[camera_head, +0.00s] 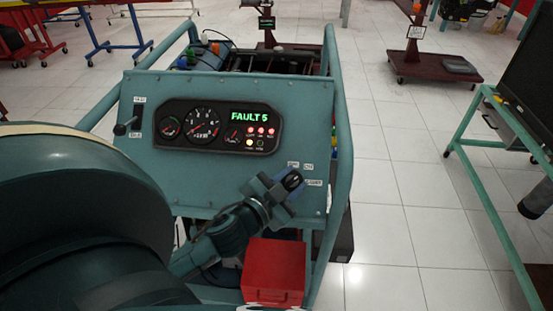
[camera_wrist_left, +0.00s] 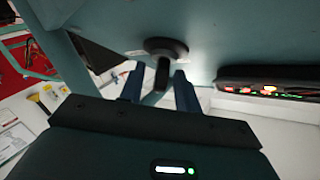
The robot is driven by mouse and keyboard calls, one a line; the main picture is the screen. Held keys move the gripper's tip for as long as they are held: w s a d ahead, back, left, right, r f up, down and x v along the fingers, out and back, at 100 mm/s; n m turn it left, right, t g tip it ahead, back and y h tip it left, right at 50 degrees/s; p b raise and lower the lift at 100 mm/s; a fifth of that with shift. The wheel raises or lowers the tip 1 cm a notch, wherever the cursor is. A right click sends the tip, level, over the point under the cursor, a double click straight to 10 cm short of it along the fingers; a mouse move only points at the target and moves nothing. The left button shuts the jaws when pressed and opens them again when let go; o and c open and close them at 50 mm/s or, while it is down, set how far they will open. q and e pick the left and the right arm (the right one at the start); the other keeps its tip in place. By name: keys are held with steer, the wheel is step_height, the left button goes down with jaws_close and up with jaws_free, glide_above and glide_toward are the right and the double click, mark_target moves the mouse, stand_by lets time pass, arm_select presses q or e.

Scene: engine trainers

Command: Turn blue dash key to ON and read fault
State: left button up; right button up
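The blue-teal dash panel (camera_head: 215,165) carries a gauge cluster (camera_head: 217,126) with a lit display (camera_head: 248,116) reading FAULT 5 in green. The key switch (camera_head: 292,180) is at the panel's lower right, beside small white labels. My left gripper (camera_head: 284,184) is at it. In the left wrist view, the dark key (camera_wrist_left: 163,74) projects from a round black base, between the two blue fingers of my left gripper (camera_wrist_left: 159,84). Small gaps show beside the key, so the fingers look open around it. The key's exact angle is hard to tell. My right gripper is not in view.
A red box (camera_head: 274,270) stands below my left gripper. A small lever (camera_head: 125,127) is at the panel's left. Teal frame tubes (camera_head: 338,130) rise beside the panel. A teal stand with a screen (camera_head: 530,85) is at the right. Open tiled floor lies between.

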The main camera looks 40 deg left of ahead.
arm_select(q)
steer(key=s+r+b, duration=0.2)
steer(key=s, duration=1)
steer(key=shift+s, duration=0.3)
steer(key=shift+a+f, duration=0.1)
